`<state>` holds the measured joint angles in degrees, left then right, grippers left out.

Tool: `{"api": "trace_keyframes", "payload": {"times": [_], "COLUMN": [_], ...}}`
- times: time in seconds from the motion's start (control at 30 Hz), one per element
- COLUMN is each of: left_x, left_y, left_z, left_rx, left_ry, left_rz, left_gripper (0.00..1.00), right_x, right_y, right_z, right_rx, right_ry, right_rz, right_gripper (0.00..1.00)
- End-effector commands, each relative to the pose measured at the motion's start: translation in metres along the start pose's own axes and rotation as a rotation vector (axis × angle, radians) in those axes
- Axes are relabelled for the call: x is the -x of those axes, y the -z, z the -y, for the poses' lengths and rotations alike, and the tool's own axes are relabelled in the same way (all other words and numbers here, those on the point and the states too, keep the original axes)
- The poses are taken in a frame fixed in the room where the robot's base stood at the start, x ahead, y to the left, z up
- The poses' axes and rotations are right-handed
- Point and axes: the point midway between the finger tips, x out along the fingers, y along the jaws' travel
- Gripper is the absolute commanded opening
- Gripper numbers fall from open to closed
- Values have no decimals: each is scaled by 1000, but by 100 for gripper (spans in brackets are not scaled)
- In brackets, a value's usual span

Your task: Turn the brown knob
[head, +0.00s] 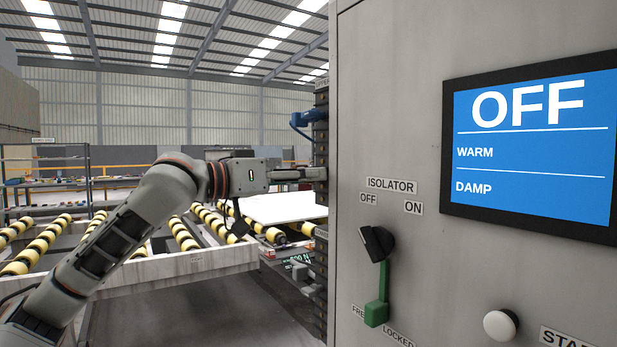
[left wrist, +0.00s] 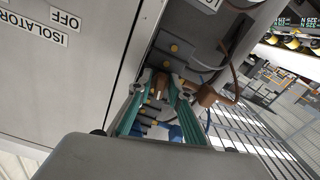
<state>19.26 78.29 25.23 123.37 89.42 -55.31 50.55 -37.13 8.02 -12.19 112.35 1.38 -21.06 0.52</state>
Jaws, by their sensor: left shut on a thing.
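The brown knob (left wrist: 160,84) shows in the left wrist view as a small brown piece between my fingertips, on a dark strip with several orange-brown studs. My left gripper (left wrist: 159,88) is shut on it, with a teal finger on each side. In the head view my left gripper (head: 312,174) reaches from the left to the narrow side face of the grey cabinet (head: 350,120). The knob is hidden there. My right gripper is in neither view.
A brown plug-like part (left wrist: 206,96) with a cable sits close beside the fingers, and a blue part (left wrist: 178,132) is near. The cabinet front has a screen (head: 530,150) reading OFF, a black isolator handle (head: 376,242), a green latch (head: 377,308) and a white button (head: 500,324).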

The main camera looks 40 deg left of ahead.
Motion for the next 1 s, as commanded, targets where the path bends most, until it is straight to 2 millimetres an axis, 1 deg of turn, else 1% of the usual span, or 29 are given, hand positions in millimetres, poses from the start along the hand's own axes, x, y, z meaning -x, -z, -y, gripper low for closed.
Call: {"api": "trace_keyframes", "payload": {"times": [1.0], "left_x": [0], "left_y": [1], "left_z": [0], "left_rx": [-965], "left_ry": [1], "left_rz": [-1], "left_gripper": [0], "right_x": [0], "right_y": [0], "right_z": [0], "right_rx": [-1], "right_ry": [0], "right_rz": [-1], "right_gripper": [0]}}
